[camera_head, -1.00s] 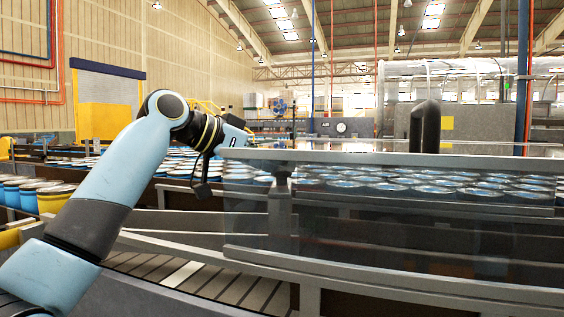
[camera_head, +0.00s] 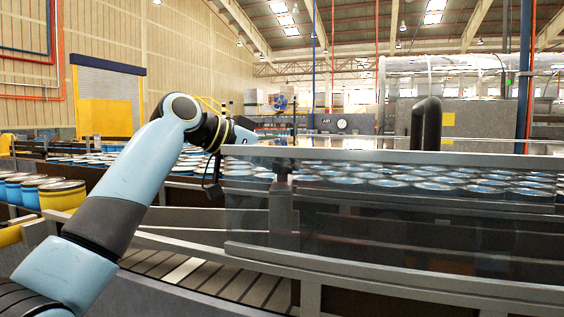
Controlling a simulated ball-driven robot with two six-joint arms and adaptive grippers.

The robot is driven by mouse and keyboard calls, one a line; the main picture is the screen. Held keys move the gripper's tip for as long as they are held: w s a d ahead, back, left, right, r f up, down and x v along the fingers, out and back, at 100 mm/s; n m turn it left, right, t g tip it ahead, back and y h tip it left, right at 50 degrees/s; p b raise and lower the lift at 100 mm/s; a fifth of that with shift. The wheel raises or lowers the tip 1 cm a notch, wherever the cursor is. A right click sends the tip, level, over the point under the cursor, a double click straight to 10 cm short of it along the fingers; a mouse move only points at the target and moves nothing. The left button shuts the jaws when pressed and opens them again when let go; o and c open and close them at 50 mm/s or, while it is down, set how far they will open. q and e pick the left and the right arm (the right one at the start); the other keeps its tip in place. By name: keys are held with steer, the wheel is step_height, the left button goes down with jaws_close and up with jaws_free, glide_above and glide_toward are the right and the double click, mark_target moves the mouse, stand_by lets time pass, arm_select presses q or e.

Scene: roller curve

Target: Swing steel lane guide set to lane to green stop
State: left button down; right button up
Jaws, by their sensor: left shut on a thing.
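My left gripper (camera_head: 248,136) is at the left end of the clear guard's grey top rail, reached by my light blue arm from the lower left. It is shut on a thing. Its fingertips and most of what they hold are hidden behind the rail, so I cannot see the grip on the steel lane guide itself. I cannot make out the green stop or the guide's full length. My right gripper is not in view.
The clear guard panel (camera_head: 400,218) with its grey top rail spans the right half. Many blue-lidded cans (camera_head: 385,182) stand behind it. A roller lane (camera_head: 215,278) curves along the bottom. A yellow drum (camera_head: 62,196) stands at left. A dark hoop post (camera_head: 426,124) rises at right.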

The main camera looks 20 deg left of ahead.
arm_select(q)
steer(key=shift+s, duration=0.35)
steer(key=s+d+m+g+h+p, duration=0.1)
steer(key=s+m+g+h, duration=0.1)
steer(key=s, duration=0.9)
steer(key=shift+s+d+m+g+h, duration=0.2)
steer(key=shift+m+g+h, duration=0.2)
steer(key=shift+m+g, duration=0.3)
steer(key=shift+f, duration=0.1)
